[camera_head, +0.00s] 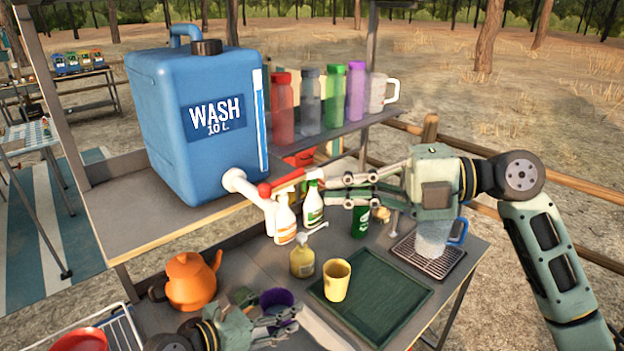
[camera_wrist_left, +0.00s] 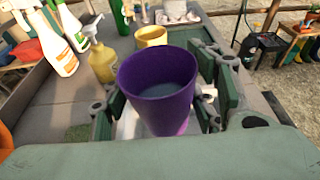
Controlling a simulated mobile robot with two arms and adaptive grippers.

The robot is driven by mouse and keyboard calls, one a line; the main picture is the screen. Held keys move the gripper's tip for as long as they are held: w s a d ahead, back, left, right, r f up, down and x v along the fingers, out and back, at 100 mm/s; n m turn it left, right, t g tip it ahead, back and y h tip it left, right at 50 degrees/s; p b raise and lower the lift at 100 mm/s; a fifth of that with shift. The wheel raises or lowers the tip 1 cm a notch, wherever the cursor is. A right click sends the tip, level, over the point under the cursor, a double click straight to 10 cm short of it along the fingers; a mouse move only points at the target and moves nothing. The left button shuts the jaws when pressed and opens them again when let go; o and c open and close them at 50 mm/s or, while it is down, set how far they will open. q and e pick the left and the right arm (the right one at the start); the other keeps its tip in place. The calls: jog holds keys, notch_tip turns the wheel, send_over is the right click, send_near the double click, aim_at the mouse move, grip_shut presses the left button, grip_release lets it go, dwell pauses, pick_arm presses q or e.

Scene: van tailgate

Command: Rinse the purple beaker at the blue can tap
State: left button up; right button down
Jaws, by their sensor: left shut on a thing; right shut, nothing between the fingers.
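The purple beaker (camera_head: 277,298) is low in the head view, between the fingers of my left gripper (camera_head: 285,318). The left wrist view shows the beaker (camera_wrist_left: 157,90) upright, mouth up, with the left gripper (camera_wrist_left: 155,120) shut on it. The blue can (camera_head: 205,120), labelled WASH, stands on the upper shelf. Its white tap (camera_head: 240,183) points out over the shelf edge and has a red lever (camera_head: 285,181). My right gripper (camera_head: 335,189) is shut and empty, its fingertips just right of the lever; contact is unclear. No water stream is visible.
A yellow pump bottle (camera_head: 302,258) and white spray bottles (camera_head: 285,220) stand below the tap. An orange kettle (camera_head: 190,281) is at left. A clear mug (camera_head: 433,238) sits on a drip rack (camera_head: 428,262).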

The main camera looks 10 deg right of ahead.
aim_at(283, 181)
jog(key=w+a+f, duration=0.1)
jog(key=w+a, duration=0.3)
jog(key=shift+w+a, duration=0.15)
pick_arm(q)
jog(key=shift+d, duration=0.1)
jog(key=shift+s+r, duration=0.1)
pick_arm(e)
jog(key=shift+w, duration=0.5)
jog(key=shift+f, duration=0.1)
